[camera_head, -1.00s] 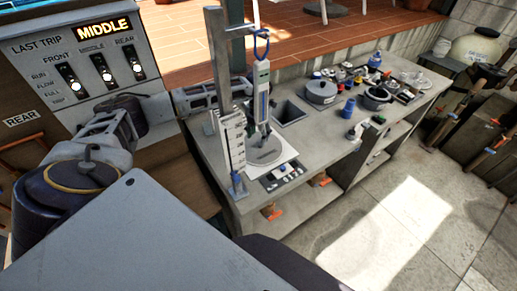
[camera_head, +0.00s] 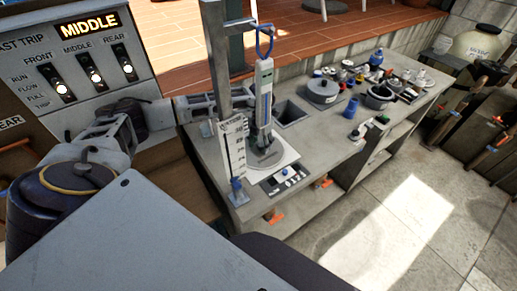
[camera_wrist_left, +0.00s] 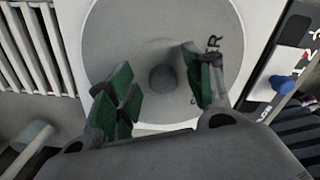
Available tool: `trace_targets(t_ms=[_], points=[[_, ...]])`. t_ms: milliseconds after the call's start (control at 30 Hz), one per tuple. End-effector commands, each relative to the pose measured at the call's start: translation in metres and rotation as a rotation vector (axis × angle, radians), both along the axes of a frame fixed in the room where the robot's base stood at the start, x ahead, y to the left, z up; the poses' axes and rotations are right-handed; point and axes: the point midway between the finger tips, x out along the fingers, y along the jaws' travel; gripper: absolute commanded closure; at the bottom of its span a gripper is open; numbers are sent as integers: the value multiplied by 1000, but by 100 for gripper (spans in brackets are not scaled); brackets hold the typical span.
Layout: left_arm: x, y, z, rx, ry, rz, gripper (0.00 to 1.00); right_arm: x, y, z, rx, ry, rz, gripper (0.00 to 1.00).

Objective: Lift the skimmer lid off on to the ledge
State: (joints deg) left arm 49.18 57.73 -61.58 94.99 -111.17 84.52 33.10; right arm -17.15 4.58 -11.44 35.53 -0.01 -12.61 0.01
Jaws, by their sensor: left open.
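The skimmer lid (camera_head: 266,161) is a round grey disc lying flat in a white square surround at the near left of the grey bench. In the left wrist view the lid (camera_wrist_left: 120,35) fills the upper middle, with part of its dark lettering and a round grey knob (camera_wrist_left: 163,78) in its centre. My left gripper (camera_head: 264,145) points down over the lid, partly hidden by a hanging gauge. Its green-padded fingers (camera_wrist_left: 164,82) are open, one on each side of the knob, with gaps visible. I cannot tell which surface is the ledge. My right gripper is out of view.
A metal post (camera_head: 216,65) and a gauge with a blue loop (camera_head: 264,80) stand close to my gripper. A white scale plate (camera_head: 233,150) is left of the lid. A square opening (camera_head: 292,112) lies behind it. Pots and small parts crowd the bench's far end.

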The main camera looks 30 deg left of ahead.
Motion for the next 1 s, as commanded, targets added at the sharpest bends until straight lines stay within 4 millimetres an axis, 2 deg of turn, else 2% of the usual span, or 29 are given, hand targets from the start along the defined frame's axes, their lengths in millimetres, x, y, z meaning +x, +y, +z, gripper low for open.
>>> trace_targets(t_ms=[167,667,1000], points=[[-3,-7,-11,0,1,-3,49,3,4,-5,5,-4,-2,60],[-3,-7,-11,0,1,-2,50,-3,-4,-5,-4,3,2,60],[-3,-7,-11,0,1,-2,94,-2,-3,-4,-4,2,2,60]])
